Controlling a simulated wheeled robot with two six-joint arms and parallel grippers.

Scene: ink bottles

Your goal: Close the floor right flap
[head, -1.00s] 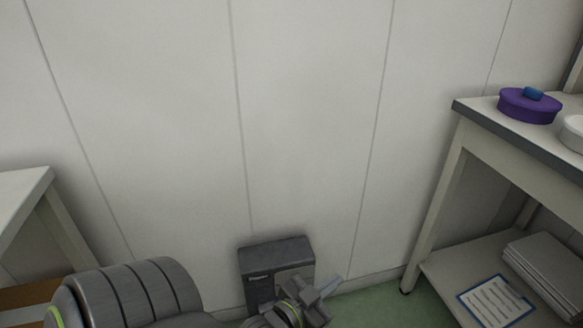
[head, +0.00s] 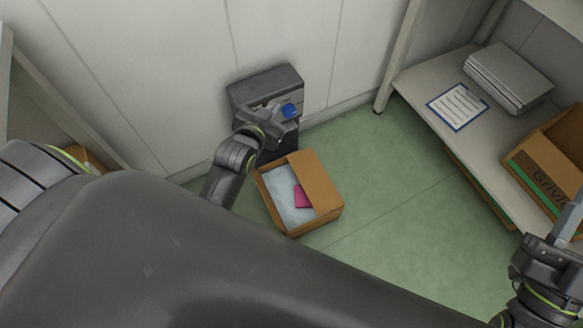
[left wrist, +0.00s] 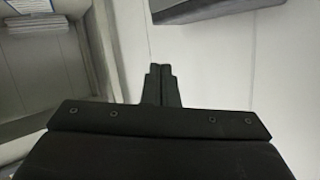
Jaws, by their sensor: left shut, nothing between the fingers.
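An open cardboard box (head: 268,206) sits on the green floor near the wall, with pale contents and a pink item (head: 302,198) inside. Its right flap (head: 315,182) shows as a brown panel along the right side; I cannot tell its exact angle. My left gripper (head: 287,110) is above and behind the box, in front of a dark grey unit, apart from the flap. In the left wrist view its fingers (left wrist: 160,84) are together and empty. My right gripper (head: 568,215) is at the far right edge, away from the box; its jaws are unclear.
The dark grey unit (head: 253,92) stands against the wall behind the box. On the right, a shelf (head: 420,85) holds a clipboard (head: 458,106), a grey stack (head: 508,76) and another cardboard box (head: 545,168). Green floor is free right of the box. My own arm covers the lower left.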

